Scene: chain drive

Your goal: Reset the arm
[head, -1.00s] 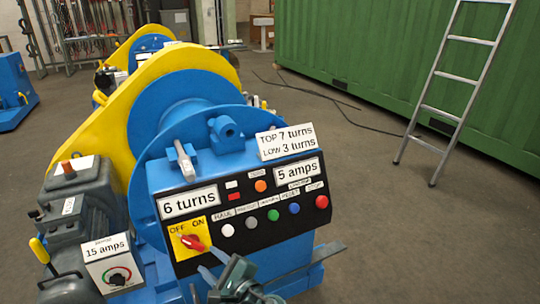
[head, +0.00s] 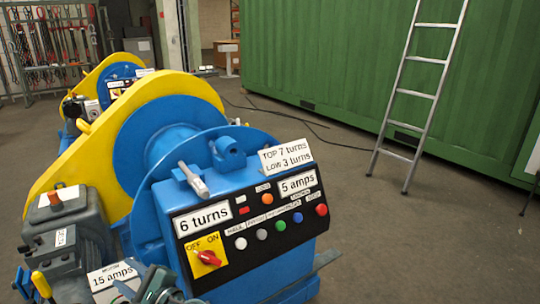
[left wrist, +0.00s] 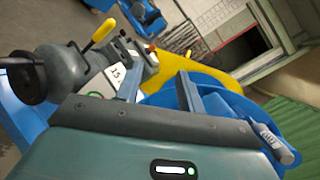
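My left gripper (head: 128,288) is at the bottom of the head view, left of the control panel (head: 270,258) and low in front of the 15 amps box (head: 112,275). In the left wrist view its two fingers (left wrist: 158,80) stand apart with nothing between them. The red rotary switch (head: 208,258) sits on a yellow OFF/ON plate, clear of the gripper. The panel carries white, grey, green, blue and red buttons and signs reading 6 turns and 5 amps. My right gripper is not in view.
A blue and yellow winch drum (head: 165,135) stands behind the panel. A grey motor (head: 65,235) with a yellow-handled lever (head: 41,284) is at the left. A ladder (head: 418,90) leans on a green container (head: 330,60). The floor at the right is open.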

